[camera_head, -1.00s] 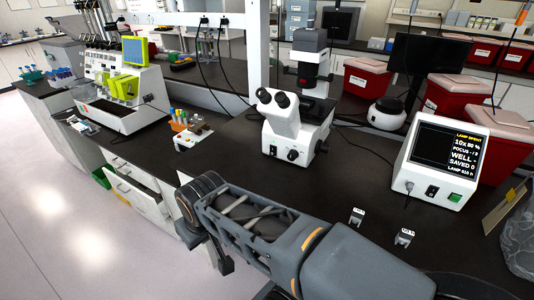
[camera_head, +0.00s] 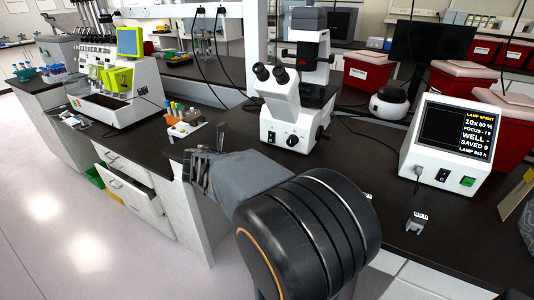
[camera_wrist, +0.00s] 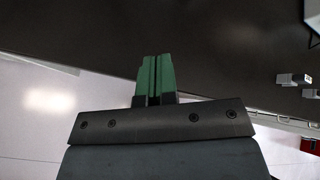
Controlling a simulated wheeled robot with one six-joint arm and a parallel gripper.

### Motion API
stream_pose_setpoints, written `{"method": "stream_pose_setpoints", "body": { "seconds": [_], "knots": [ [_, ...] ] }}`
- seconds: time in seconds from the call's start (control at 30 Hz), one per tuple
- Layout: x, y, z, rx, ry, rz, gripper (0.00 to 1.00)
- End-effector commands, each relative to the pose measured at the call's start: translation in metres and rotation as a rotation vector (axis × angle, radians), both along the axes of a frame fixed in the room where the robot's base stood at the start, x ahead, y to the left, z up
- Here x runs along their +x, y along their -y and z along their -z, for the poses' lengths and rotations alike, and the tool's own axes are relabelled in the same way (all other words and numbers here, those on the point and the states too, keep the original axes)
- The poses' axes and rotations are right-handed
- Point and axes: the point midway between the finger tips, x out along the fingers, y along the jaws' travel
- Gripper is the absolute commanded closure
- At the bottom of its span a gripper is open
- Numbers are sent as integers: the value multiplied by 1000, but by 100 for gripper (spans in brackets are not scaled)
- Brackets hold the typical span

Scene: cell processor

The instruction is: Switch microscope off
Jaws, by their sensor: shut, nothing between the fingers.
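The white microscope (camera_head: 283,112) with black eyepieces stands on the dark bench at the centre of the head view. Its front has a round dial (camera_head: 292,141) and a small dark control (camera_head: 271,136). The white control box (camera_head: 428,172) stands to its right. Its screen (camera_head: 455,135) is lit and its top line reads "LAMP SPENT". Below the screen are a black rocker switch (camera_head: 442,175) and a lit green switch (camera_head: 467,181). My gripper (camera_wrist: 154,78) has green fingers, shut and empty, over the bench edge in the wrist view.
A rack of coloured tubes (camera_head: 178,122) stands left of the microscope. A small grey block (camera_head: 416,222) lies on the bench in front of the control box. Red bins (camera_head: 458,90) stand behind. An open drawer (camera_head: 125,172) juts out at left. Cables run across the bench.

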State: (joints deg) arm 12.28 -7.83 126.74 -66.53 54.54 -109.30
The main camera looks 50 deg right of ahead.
Motion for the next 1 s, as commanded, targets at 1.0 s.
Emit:
{"method": "stream_pose_setpoints", "body": {
  "seconds": [1.0],
  "knots": [
    [47,65,9,-493,-818,-444,100]
  ]
}}
